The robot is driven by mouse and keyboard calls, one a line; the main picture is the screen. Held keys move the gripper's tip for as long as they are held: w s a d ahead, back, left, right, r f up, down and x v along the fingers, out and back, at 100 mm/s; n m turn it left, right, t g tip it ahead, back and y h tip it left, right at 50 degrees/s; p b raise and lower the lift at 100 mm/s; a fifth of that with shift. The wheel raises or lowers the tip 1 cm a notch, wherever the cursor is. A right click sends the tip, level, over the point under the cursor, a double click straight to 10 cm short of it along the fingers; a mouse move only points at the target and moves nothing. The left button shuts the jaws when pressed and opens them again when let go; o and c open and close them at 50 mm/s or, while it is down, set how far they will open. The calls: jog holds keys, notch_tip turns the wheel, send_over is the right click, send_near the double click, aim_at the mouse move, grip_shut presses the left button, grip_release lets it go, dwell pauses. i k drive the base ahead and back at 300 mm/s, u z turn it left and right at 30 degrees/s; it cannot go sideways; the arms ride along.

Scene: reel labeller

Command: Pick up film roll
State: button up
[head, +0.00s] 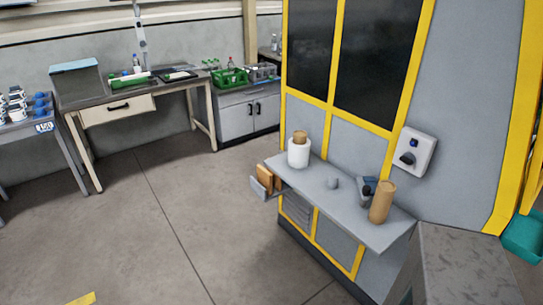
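A white roll with a brown core showing at its top, which looks like the film roll (299,153), stands upright at the far left end of a grey shelf (336,207). The shelf is fixed to the front of a grey machine with yellow frame edges. A plain brown cylinder (382,203) stands upright near the shelf's right end. My gripper is not in view, so its state and its place relative to the roll do not show.
A small grey round piece (333,183) and a dark blue-grey device (366,190) sit on the shelf between roll and cylinder. A holder with brown pieces (265,180) sticks out at the shelf's left end. The floor (190,220) left of the machine is clear.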

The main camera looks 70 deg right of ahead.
aim_at(299, 148)
jog(key=z, duration=0.65)
jog(key=k, duration=0.15)
jog(key=u, duration=1.75)
jog(key=k, duration=2.15)
jog(key=z, duration=0.65)
